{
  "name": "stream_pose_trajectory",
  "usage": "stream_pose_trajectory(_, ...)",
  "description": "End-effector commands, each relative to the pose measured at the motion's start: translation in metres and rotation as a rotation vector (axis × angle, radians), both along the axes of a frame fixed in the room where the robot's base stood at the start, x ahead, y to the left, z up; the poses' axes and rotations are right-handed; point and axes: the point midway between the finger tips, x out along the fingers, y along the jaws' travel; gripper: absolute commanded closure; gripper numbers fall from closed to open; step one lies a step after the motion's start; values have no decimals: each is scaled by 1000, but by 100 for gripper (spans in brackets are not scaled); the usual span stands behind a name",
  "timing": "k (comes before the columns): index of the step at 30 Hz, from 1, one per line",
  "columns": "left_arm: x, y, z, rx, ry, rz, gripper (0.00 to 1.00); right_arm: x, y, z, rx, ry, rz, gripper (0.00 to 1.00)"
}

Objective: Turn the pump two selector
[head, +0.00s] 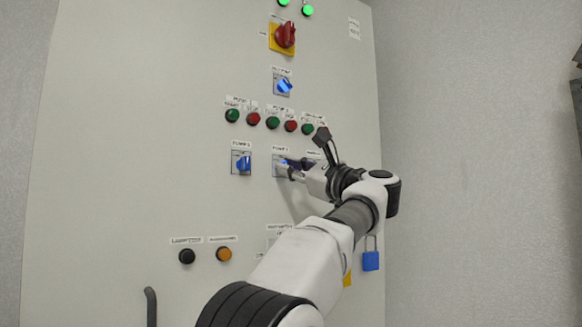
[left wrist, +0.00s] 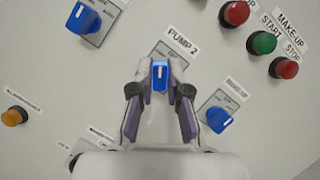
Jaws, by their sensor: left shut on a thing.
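The pump two selector is a blue knob on a grey plate, under the label PUMP 2 in the left wrist view (left wrist: 160,76). My left gripper (left wrist: 160,82) has its two fingers on either side of this knob and is shut on it. In the head view my left gripper (head: 291,168) reaches the panel from the lower right and covers most of the knob. The PUMP 1 selector (head: 243,164) is a blue knob just left of it. My right gripper is not in view.
The make-up selector (left wrist: 218,119) is close to the right finger in the left wrist view. A row of green and red buttons (head: 272,122) runs above. A red rotary switch (head: 285,35) is higher up. A blue padlock (head: 371,261) hangs at the lower right.

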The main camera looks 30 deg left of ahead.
Motion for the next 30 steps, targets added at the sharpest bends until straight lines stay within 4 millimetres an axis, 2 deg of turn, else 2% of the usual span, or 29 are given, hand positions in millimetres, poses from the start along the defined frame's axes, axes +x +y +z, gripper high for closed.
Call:
stream_pose_trajectory(9, 0, 0, 1, -58, -141, 0, 100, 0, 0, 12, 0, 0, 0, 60)
stream_pose_trajectory(26, 0, 0, 0, -71, -174, -1, 100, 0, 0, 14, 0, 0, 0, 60)
stream_pose_trajectory(27, 0, 0, 0, -71, -174, -1, 70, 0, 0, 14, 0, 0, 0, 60)
stream_pose_trajectory(28, 0, 0, 0, -71, -174, -1, 60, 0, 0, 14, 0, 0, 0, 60)
stream_pose_trajectory(30, 0, 0, 0, -71, -173, -1, 59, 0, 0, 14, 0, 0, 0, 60)
